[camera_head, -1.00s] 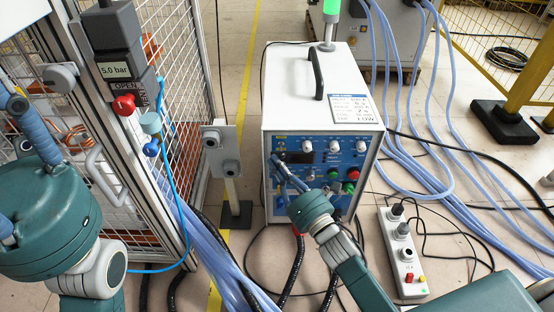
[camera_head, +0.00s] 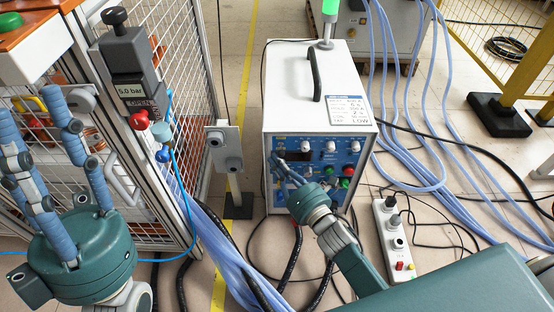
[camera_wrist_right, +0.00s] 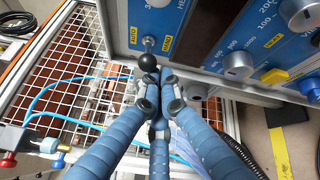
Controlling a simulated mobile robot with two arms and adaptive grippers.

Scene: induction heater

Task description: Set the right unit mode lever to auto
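The right unit is a white cabinet (camera_head: 297,75) with a blue control panel (camera_head: 318,152) in the head view. In the right wrist view, the mode lever (camera_wrist_right: 148,62) has a black ball knob on a short metal stem, between a yellow AUTO label (camera_wrist_right: 134,38) on the left and another yellow label (camera_wrist_right: 167,44) on the right. My right gripper (camera_wrist_right: 155,76) has its blue fingers drawn together, tips right at the knob. I cannot tell whether they touch it. It also shows at the panel's left side in the head view (camera_head: 284,174). My left gripper (camera_head: 52,125) is open and empty.
A caged frame (camera_head: 185,60) with a 5.0 bar gauge unit (camera_head: 135,88) stands at the left. A post with a grey box (camera_head: 223,150) stands between cage and cabinet. A power strip (camera_head: 392,240) and several hoses and cables lie on the floor at the right.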

